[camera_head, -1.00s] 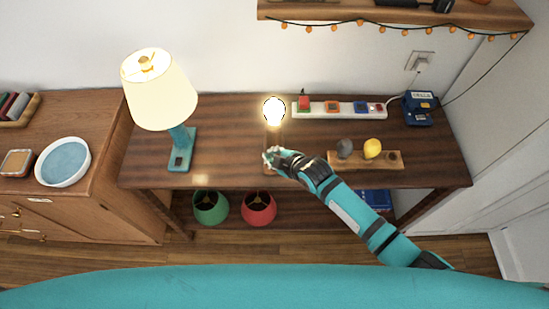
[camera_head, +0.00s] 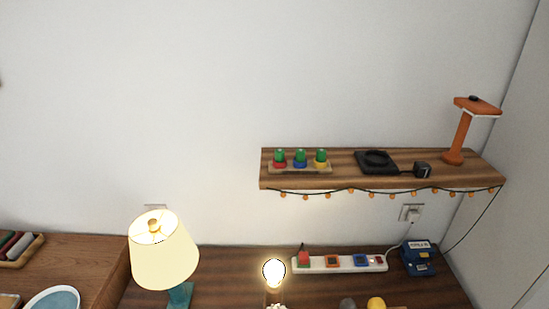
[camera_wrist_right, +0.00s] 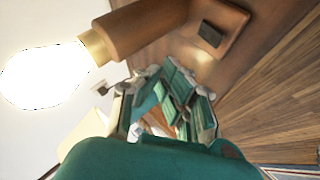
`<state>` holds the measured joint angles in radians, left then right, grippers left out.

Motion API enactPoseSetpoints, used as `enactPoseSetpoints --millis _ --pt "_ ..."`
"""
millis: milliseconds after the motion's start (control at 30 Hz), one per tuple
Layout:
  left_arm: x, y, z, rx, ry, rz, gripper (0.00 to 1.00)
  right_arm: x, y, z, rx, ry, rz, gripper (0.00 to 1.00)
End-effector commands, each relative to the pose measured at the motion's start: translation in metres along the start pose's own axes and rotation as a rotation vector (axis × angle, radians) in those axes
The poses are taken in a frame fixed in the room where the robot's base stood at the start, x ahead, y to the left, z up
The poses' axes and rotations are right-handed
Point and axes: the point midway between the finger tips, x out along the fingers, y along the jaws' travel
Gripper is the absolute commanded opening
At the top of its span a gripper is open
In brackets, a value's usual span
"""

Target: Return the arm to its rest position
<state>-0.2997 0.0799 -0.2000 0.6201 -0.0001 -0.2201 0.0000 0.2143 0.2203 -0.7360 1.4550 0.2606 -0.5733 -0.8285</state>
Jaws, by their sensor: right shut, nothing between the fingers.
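My right gripper (camera_wrist_right: 163,90) fills the middle of the right wrist view, with its teal fingers closed and empty. In the right wrist view the glowing bulb (camera_wrist_right: 45,77) stands in a brass socket (camera_wrist_right: 97,47) on a brown wooden holder (camera_wrist_right: 150,24), close to the fingers. Whether the fingers touch the holder cannot be told. The rest of my right arm is below the head view. My left gripper is not in view.
A lit lamp (camera_head: 163,252) stands left of the bulb on the wooden table (camera_head: 225,265). A power strip (camera_head: 340,263) and blue device (camera_head: 418,258) lie to the right. A wall shelf (camera_head: 345,180) with an orange lamp (camera_head: 464,135) hangs above.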

Motion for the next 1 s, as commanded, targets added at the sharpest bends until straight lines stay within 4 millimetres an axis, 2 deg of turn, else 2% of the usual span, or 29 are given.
enactPoseSetpoints --millis 67,167,300,400,500,700,1000 --pt "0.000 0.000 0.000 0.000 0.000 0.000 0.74 -0.011 -0.010 -0.003 0.070 -0.011 -0.018 0.00" --pt "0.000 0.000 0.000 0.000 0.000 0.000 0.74 -0.044 -0.028 -0.001 0.254 -0.064 -0.053 0.00" --pt "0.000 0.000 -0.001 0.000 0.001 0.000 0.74 -0.120 -0.052 0.025 0.605 -0.227 -0.082 0.00" --pt "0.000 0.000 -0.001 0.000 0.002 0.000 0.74 -0.166 -0.064 0.046 0.782 -0.339 -0.076 0.00" --pt "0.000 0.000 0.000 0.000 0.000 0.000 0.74 -0.201 -0.073 0.060 0.905 -0.424 -0.062 0.00" --pt "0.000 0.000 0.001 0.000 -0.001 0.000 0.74 -0.258 -0.088 0.081 1.078 -0.562 -0.027 0.00" --pt "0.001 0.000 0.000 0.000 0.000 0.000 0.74 -0.320 -0.105 0.098 1.246 -0.716 0.028 0.00"
